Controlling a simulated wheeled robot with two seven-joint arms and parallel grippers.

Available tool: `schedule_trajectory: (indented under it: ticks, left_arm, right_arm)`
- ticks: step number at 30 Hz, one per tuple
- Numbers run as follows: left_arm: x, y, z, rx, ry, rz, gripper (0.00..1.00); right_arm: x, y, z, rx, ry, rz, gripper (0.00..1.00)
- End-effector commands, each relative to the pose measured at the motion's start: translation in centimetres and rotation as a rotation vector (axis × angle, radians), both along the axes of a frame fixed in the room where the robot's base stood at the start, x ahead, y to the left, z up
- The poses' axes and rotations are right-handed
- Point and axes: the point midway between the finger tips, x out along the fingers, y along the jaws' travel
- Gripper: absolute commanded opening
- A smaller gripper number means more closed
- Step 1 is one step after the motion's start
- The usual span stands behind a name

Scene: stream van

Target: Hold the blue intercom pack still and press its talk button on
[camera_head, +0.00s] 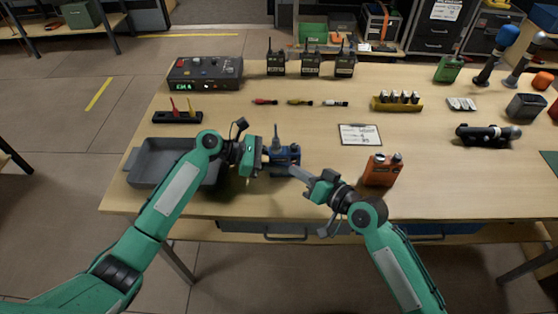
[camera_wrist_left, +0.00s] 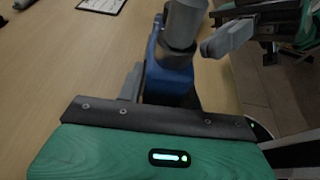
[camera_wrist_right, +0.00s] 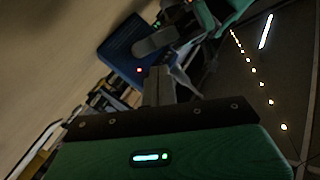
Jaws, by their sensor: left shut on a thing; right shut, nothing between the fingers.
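The blue intercom pack (camera_head: 283,157) stands on the table in front of my left gripper (camera_head: 264,159), which is shut on it from the left. In the left wrist view the blue pack (camera_wrist_left: 168,78) sits between the fingers, with a grey cylindrical part on top. My right gripper (camera_head: 300,173) is shut and empty, its fingertips close to the pack's right side. In the right wrist view the pack (camera_wrist_right: 125,50) shows a small red light near the fingertips (camera_wrist_right: 155,45). I cannot tell whether the fingertips touch it. The talk button itself is not clearly visible.
An orange pack (camera_head: 381,171) stands just right of my right gripper. A grey tray (camera_head: 143,165) lies left, partly behind my left arm. A clipboard (camera_head: 360,135), small coloured connectors (camera_head: 300,102) and several black radios (camera_head: 310,65) are farther back. The table centre is mostly clear.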

Motion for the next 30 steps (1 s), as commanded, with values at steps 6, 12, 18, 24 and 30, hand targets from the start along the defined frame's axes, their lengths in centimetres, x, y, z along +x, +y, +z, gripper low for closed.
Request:
schedule_trajectory:
  ticks: [6,12,18,24,30]
  left_arm:
    - [0.0,0.0,0.1,-0.001,-0.001,0.001,0.1]
    - [0.0,0.0,0.1,-0.001,-0.001,0.001,0.1]
    - [0.0,0.0,0.1,-0.001,-0.001,0.001,0.1]
    - [0.0,0.0,0.1,-0.001,-0.001,0.001,0.1]
    - [0.0,0.0,0.1,-0.001,-0.001,0.001,0.1]
  right_arm:
    - [-1.0,-0.1,-0.1,-0.001,0.001,0.0,0.0]
    - [-3.0,-0.1,0.0,-0.001,0.001,0.001,0.0]
    - [-5.0,-0.2,-0.1,0.0,0.002,0.001,0.0]
    - [-6.0,-0.3,0.0,0.0,0.0,0.0,0.0]
    - [-6.0,-0.3,0.0,0.0,0.0,0.0,0.0]
